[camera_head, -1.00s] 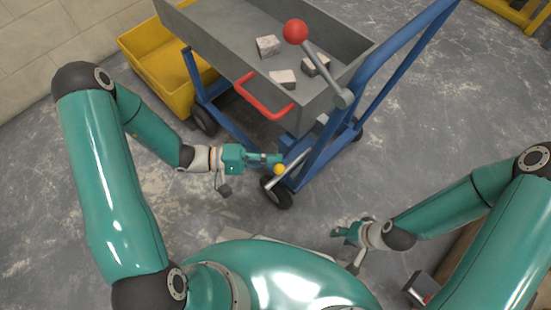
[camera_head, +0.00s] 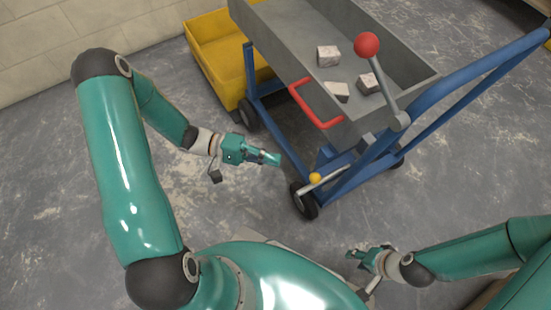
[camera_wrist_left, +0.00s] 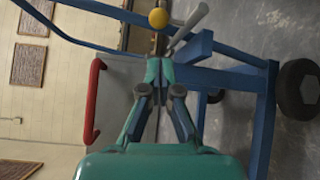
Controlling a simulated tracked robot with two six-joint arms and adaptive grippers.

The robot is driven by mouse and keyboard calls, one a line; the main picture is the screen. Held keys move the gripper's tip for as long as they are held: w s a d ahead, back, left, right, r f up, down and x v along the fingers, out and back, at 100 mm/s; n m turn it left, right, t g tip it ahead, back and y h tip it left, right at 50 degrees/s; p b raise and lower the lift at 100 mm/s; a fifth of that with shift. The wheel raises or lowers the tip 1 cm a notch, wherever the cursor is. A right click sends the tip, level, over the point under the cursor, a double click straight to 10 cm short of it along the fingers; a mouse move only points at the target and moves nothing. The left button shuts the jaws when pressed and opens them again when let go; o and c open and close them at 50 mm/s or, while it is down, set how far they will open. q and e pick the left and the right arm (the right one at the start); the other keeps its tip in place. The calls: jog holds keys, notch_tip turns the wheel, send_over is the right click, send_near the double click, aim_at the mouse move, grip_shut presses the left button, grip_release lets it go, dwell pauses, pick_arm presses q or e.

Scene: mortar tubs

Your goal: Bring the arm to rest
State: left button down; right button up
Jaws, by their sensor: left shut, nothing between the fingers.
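My left arm reaches in from the left in the head view. Its gripper (camera_head: 276,159) is shut and empty, over the floor just left of the cart's lower frame. In the left wrist view its fingers (camera_wrist_left: 160,68) come together, with a yellow knob (camera_wrist_left: 158,18) beyond the tips. That yellow knob (camera_head: 315,179) sits on a short lever by the cart's near wheel, apart from the gripper. My right gripper (camera_head: 358,254) hangs low at the bottom right, away from the cart; its finger gap is too small to judge.
The cart's grey tray (camera_head: 285,45) holds 3 pale blocks. It has a red handle (camera_head: 315,105), a blue frame (camera_head: 470,75) and a red-knobbed lever (camera_head: 367,46). A yellow bin (camera_head: 240,85) stands behind its left side. Floor left of the cart is clear.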

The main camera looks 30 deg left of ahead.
pick_arm(q)
jog(key=shift+d+f, duration=0.1)
jog(key=s+d+f+m+g+y, duration=0.1)
jog(key=s+d+f+g+y, duration=0.2)
jog(key=s+f+y, duration=0.45)
jog(key=s+d+f+m+g+y, duration=0.25)
jog(key=s+f+y, duration=0.2)
jog(key=f, duration=0.55)
jog(key=w+r+t+p, duration=0.1)
jog(key=w+r+p, duration=0.1)
jog(key=r+p, duration=1.5)
jog(key=w+d+r+p, duration=0.1)
jog(key=w+r+p, duration=0.1)
jog(key=r+p, duration=1.6)
jog(key=shift+d+r+t+y, duration=0.25)
jog(key=shift+d+t+y, duration=0.05)
jog(key=shift+t, duration=0.05)
